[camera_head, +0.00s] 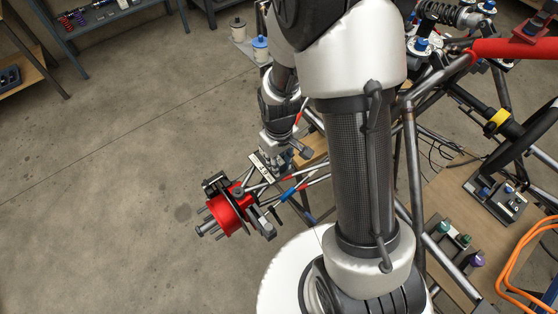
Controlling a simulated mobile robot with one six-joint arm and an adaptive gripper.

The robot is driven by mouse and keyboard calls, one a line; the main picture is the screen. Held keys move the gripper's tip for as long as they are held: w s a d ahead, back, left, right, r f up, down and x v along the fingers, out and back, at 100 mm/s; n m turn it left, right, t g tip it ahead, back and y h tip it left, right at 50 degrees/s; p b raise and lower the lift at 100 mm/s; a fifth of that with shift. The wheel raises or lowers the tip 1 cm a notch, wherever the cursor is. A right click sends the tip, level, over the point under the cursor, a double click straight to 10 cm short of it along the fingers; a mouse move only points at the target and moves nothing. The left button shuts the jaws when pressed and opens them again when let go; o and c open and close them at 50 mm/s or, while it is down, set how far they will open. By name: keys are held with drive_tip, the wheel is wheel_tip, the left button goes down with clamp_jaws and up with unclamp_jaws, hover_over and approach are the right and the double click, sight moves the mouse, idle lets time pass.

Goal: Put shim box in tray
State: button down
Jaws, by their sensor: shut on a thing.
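My gripper (285,152) is left of the picture's middle, above the suspension arms of the tube chassis. It is small in this view and partly covered by my arm. A small dark piece with a pale marked label (262,168), probably the shim box, is right at its fingertips. The jaws are shut on it, though the contact itself is hard to see. I cannot clearly pick out the tray.
The tube chassis (408,165) fills the right side. A red wheel hub (230,212) on suspension arms sticks out left of it. Green and purple capped parts and an orange cable (520,262) are at the lower right. Shelves (110,15) stand at the upper left. The left floor is clear.

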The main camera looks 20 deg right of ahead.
drive_tip(key=shift+f, duration=0.25)
drive_tip(key=c, duration=1.4)
unclamp_jaws()
drive_tip(key=shift+r, duration=0.1)
drive_tip(key=shift+o, duration=0.2)
wheel_tip(320, 180, up, 12)
drive_tip(key=r+p, duration=0.1)
drive_tip(key=p, duration=0.3)
wheel_tip(320, 180, up, 10)
drive_tip(key=m+t, duration=0.1)
drive_tip(key=t, duration=0.1)
hover_over(279, 161)
drive_tip(key=s, duration=0.4)
drive_tip(key=s+r+m+t, duration=0.2)
drive_tip(key=s+r, duration=0.6)
drive_tip(key=s, duration=0.3)
drive_tip(key=shift+r+m+t, duration=0.2)
drive_tip(key=shift+m+t, duration=0.1)
